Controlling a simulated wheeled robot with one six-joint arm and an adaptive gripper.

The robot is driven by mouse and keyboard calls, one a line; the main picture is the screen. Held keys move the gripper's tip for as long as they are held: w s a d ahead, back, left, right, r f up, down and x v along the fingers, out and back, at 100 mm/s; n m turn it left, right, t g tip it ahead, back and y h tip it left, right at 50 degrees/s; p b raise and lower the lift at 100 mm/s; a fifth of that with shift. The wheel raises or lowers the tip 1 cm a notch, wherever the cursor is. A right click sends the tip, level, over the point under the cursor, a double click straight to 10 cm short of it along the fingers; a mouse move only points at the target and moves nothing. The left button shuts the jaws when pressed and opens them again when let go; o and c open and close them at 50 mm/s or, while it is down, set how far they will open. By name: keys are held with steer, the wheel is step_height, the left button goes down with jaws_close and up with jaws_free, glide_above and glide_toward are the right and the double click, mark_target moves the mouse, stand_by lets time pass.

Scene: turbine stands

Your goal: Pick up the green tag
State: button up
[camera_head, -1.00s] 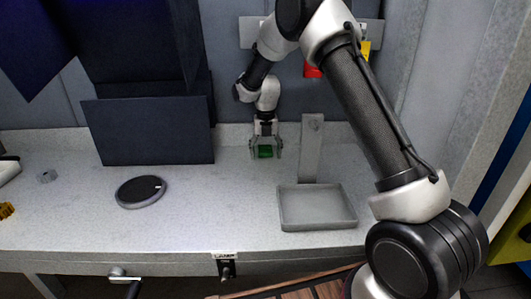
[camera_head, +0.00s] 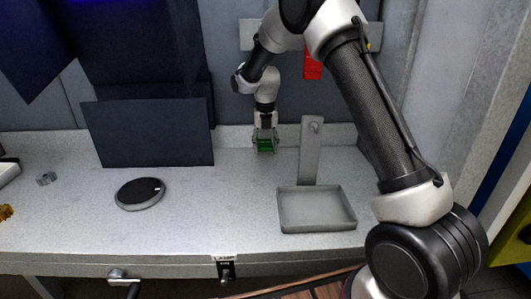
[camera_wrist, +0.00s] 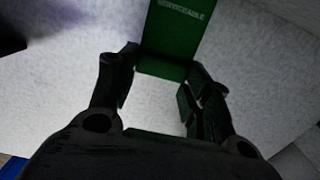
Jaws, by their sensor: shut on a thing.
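The green tag (camera_head: 265,145) is at the back of the grey worktop, left of an upright grey stand. In the wrist view the green tag (camera_wrist: 174,30) bears the word SERVICEABLE, and its near edge lies between my fingertips. My gripper (camera_head: 265,149) points down over the back of the worktop. In the wrist view my gripper (camera_wrist: 163,65) has its dark fingers shut on the tag, one on each side. Whether the tag touches the worktop is hard to tell.
A grey tray (camera_head: 317,226) with the upright stand (camera_head: 310,150) is close on the right. A dark panel (camera_head: 150,132) leans at the left. A round black-topped disc (camera_head: 140,193) lies front left. A red tag (camera_head: 312,67) hangs on the back wall. The middle worktop is clear.

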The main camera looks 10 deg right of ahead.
step_height(320, 180, up, 3)
steer(key=shift+r, duration=0.15)
steer(key=s+a, duration=0.1)
steer(key=s, duration=0.5)
steer(key=s+a, duration=0.1)
steer(key=s, duration=0.5)
steer(key=s+a, duration=0.1)
steer(key=s, duration=0.6)
steer(key=shift+s+a+r, duration=0.1)
steer(key=shift+a, duration=0.3)
steer(key=shift+o, duration=0.6)
steer(key=c, duration=0.6)
steer(key=shift+s, duration=0.1)
steer(key=shift+c, duration=0.3)
